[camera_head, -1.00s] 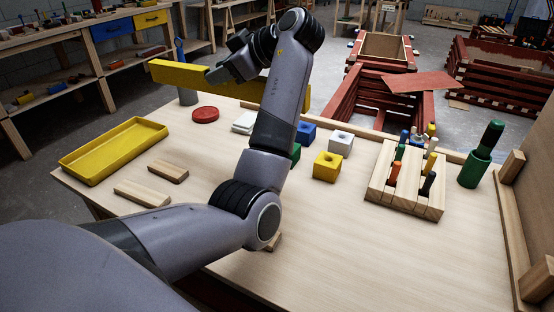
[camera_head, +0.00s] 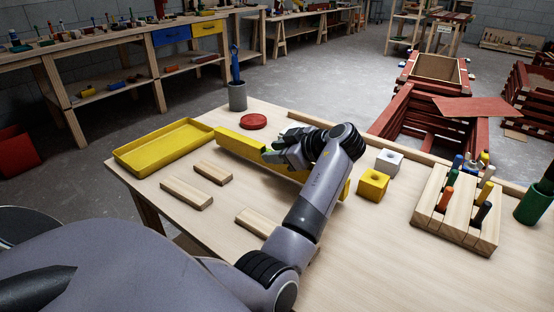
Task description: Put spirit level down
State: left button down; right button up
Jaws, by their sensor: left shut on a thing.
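The spirit level is a long yellow bar (camera_head: 236,145) in the head view. It runs from beside the yellow tray to behind my left forearm, where its right end shows again. My left gripper (camera_head: 270,155) is shut on it near the middle, and the gripper and arm hide part of the bar. The bar is low over the table (camera_head: 390,255); I cannot tell whether it touches the top. My right gripper is not in view.
The yellow tray (camera_head: 165,147) lies at the bar's left. Wooden battens (camera_head: 187,193) lie in front of it. A red disc (camera_head: 253,121) and grey cup (camera_head: 237,97) stand behind. A yellow block (camera_head: 373,184) and wooden tool holder (camera_head: 455,212) are to the right.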

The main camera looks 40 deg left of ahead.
pick_arm(q)
jog(key=shift+f, duration=1.05)
jog(key=c, duration=0.8)
grip_release()
jog(key=shift+o, duration=0.2)
jog(key=shift+d, duration=0.1)
jog(key=v, duration=1.1)
jog(key=shift+r, duration=0.1)
jog(key=shift+d+r, duration=0.2)
jog(key=shift+d, duration=0.15)
